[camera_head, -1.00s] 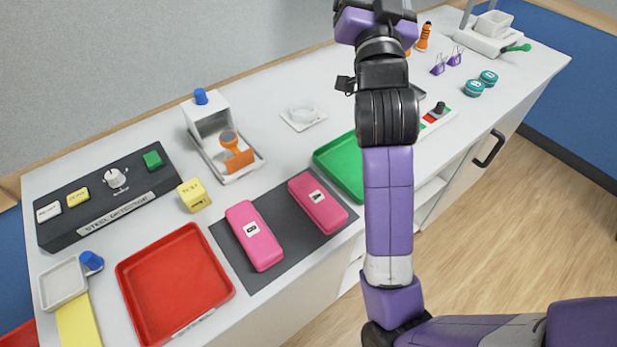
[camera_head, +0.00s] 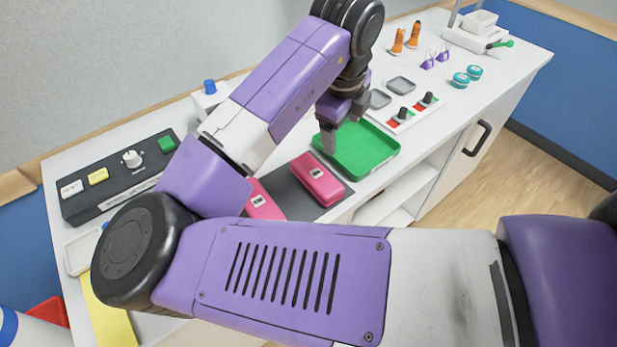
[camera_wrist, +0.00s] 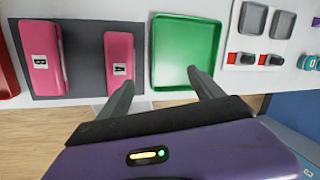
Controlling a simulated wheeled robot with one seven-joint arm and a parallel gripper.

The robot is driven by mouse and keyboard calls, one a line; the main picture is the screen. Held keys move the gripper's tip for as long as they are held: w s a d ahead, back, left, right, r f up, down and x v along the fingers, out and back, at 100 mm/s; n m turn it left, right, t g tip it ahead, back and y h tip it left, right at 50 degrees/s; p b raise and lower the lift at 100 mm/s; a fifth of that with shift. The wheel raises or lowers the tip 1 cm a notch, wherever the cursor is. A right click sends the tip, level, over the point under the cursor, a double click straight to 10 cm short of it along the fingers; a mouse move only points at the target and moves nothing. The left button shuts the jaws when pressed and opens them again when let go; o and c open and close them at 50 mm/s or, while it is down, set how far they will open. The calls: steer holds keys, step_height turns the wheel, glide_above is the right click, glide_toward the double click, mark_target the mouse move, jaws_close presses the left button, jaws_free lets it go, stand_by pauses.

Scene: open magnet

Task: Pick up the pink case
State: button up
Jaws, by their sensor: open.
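Two pink cases lie on a dark grey mat (camera_head: 290,196). The right pink case (camera_head: 317,180) is in full view in the head view and shows in the wrist view (camera_wrist: 119,58). The left pink case (camera_head: 262,204) is partly hidden by my arm in the head view; it shows in the wrist view (camera_wrist: 42,55). My gripper (camera_wrist: 160,85) is open and empty.
A green tray (camera_head: 385,155) lies right of the mat. Red-marked switches (camera_head: 402,115) and grey dishes (camera_head: 401,85) stand beyond it. A black control panel (camera_head: 110,190) is at the left. The counter's front edge runs close to the cases.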

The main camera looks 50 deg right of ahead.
mark_target(326, 183)
steer(key=a+m+y, duration=0.1)
steer(key=a, duration=0.1)
steer(key=s+a+f+m+y, duration=0.1)
steer(key=a, duration=0.1)
steer(key=s+a+m+g, duration=0.1)
steer(key=a, duration=0.1)
steer(key=shift+a+f+y, duration=0.2)
steer(key=shift+f+y, duration=0.05)
steer(key=shift+y, duration=0.15)
steer(key=shift+w+a+f+m, duration=0.1)
steer(key=shift+a+m, duration=0.05)
steer(key=shift+m, duration=0.15)
steer(key=shift+w+f+p, duration=0.15)
steer(key=shift+f+p, duration=0.05)
steer(key=shift+f, duration=1.7)
steer(key=shift+w+f+p, duration=0.15)
steer(key=shift+f, duration=1.75)
steer(key=c, duration=1.5)
steer(key=shift+r, duration=0.1)
